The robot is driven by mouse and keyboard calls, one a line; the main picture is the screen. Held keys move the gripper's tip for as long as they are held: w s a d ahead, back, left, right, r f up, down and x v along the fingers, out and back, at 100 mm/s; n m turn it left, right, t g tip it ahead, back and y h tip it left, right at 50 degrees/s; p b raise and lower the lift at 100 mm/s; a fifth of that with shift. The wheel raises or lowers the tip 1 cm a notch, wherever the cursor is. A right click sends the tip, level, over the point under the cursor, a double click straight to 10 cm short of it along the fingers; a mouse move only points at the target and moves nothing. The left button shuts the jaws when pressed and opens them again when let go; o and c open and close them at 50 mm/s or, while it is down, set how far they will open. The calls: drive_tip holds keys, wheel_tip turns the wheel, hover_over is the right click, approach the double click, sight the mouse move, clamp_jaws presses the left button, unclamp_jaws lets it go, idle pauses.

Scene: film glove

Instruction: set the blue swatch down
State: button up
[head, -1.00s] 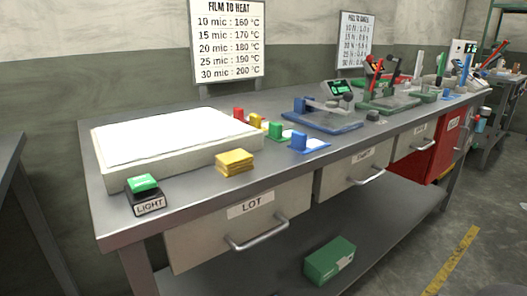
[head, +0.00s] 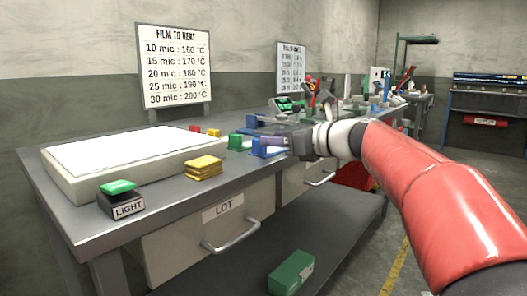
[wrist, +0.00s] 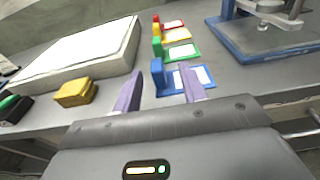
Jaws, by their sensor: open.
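The blue swatch is a flat card with a blue border and a white middle, with an upright blue tab at its left end. It lies on the bench in the wrist view (wrist: 204,75), and part of it shows in the head view (head: 262,151). My gripper (wrist: 160,72) is open, its two purple fingers apart. In the wrist view, the upright tab appears between the fingertips, and the right finger covers part of the card. I cannot tell whether a finger touches it. My gripper also shows over the bench in the head view (head: 275,142), partly hiding the swatch.
Green (wrist: 182,51), yellow (wrist: 175,35) and red (wrist: 172,23) swatches stand in a row behind the blue one. A yellow stack (wrist: 75,92) and a white light panel (head: 130,150) are to the left. A blue-based device (wrist: 265,40) is at right.

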drive_tip(key=x, duration=0.5)
drive_tip(key=shift+s+a+f, duration=0.1)
drive_tip(key=shift+s+a, duration=0.05)
drive_tip(key=shift+a, duration=0.1)
clamp_jaws()
